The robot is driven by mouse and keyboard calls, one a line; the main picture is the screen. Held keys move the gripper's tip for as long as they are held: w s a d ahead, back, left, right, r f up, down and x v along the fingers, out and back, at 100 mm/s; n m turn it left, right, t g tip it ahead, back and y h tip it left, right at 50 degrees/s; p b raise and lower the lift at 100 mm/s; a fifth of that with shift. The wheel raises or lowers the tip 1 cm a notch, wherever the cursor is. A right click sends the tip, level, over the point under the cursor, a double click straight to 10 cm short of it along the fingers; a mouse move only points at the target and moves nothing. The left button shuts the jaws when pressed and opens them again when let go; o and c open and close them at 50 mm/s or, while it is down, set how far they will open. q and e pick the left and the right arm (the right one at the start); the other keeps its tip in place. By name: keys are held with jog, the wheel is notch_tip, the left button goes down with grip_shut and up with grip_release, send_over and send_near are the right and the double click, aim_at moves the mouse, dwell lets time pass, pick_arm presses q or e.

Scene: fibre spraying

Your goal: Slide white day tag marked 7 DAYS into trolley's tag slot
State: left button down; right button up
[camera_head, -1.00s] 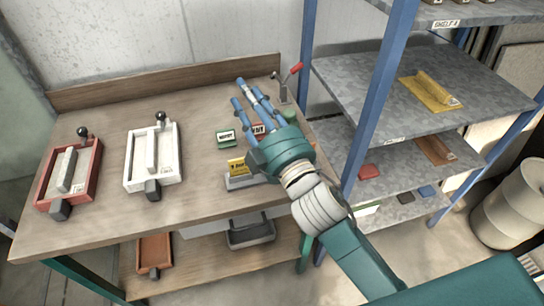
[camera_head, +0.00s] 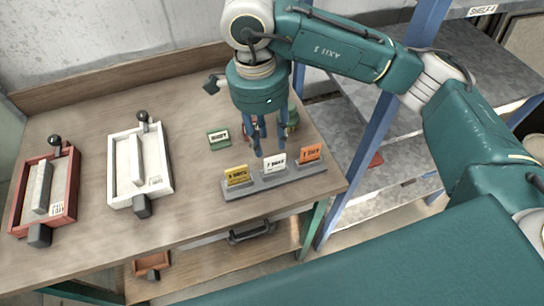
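The white tag marked 7 DAYS (camera_head: 275,163) stands upright in the middle of a grey tag rack (camera_head: 258,188) on the workbench. A yellow tag (camera_head: 237,175) stands to its left and an orange tag (camera_head: 311,152) to its right. My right gripper (camera_head: 269,141) points down just behind and above the white tag. Its blue fingers look apart, with nothing visible between them. Whether a fingertip touches the tag is hard to tell. My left gripper is out of view. I cannot make out the trolley or its tag slot.
A white frame tray (camera_head: 166,182) and a red frame tray (camera_head: 70,190), both with handles, lie on the bench's left (camera_head: 95,120). A green sign block (camera_head: 219,139) stands left of my gripper. A blue shelf post (camera_head: 362,150) rises beside the bench's right edge.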

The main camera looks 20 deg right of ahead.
send_over(276, 163)
jog(key=shift+h, duration=0.3)
jog(key=f, duration=0.4)
jog(key=shift+w+a+f+p, duration=0.1)
jog(key=shift+w+f+p, duration=0.1)
jog(key=shift+f+p, duration=0.65)
jog(key=f, duration=0.1)
jog(key=f+p, duration=0.2)
jog(key=shift+s+f, duration=0.25)
jog(key=shift+f, duration=0.5)
jog(key=shift+w, duration=0.1)
jog(key=shift+c, duration=0.3)
grip_shut()
